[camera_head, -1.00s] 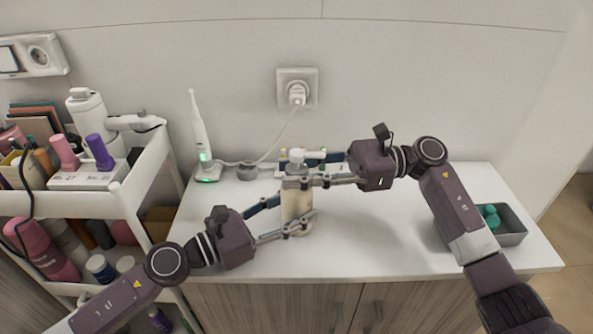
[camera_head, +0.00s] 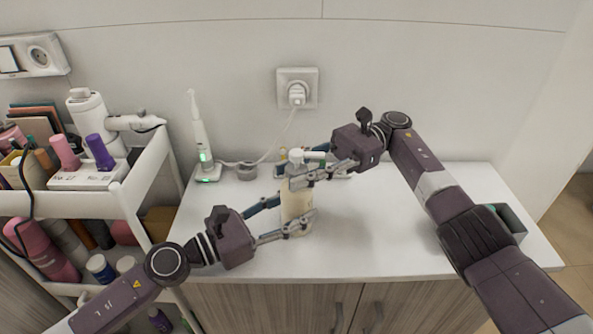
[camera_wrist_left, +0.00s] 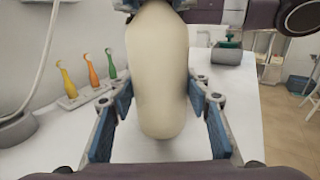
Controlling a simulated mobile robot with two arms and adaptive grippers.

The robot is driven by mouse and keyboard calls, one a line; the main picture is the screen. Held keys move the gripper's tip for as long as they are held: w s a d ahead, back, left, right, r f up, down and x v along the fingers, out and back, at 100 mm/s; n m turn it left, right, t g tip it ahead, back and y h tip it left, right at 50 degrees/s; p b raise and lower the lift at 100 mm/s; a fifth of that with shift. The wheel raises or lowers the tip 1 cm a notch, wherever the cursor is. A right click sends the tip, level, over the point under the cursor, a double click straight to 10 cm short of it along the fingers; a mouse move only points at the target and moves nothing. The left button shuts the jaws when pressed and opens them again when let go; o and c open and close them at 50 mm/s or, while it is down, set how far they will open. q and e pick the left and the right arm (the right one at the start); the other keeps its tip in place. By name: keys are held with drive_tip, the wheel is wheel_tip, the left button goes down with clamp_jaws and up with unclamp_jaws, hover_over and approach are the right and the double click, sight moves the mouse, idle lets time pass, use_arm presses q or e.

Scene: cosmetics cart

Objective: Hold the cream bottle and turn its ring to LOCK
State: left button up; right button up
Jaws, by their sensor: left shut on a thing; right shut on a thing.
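The cream bottle (camera_head: 297,207) stands upright on the white counter, with a white pump head at its top. My left gripper (camera_head: 288,217) is shut on the bottle's body from the left. In the left wrist view the bottle (camera_wrist_left: 160,80) fills the middle, between the blue finger pads. My right gripper (camera_head: 300,177) is shut on the neck area just below the pump, coming in from the upper right. Its fingers hide the ring, so the ring's mark cannot be read.
An electric toothbrush (camera_head: 201,140) stands on its charger at the back left. A grey tray (camera_head: 511,222) lies at the right, partly behind my right arm. A white cart (camera_head: 148,185) with cosmetics stands at the left.

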drive_tip(key=shift+f, duration=0.2)
idle(0.3)
drive_tip(key=o, duration=1.2)
drive_tip(key=shift+r, duration=0.1)
drive_tip(key=shift+r, duration=0.1)
drive_tip(key=shift+m+t+y, duration=0.4)
drive_tip(key=shift+t, duration=0.1)
drive_tip(key=shift+m+t+y, duration=0.4)
drive_tip(key=shift+m+t, duration=0.3)
drive_tip(key=shift+t, duration=0.2)
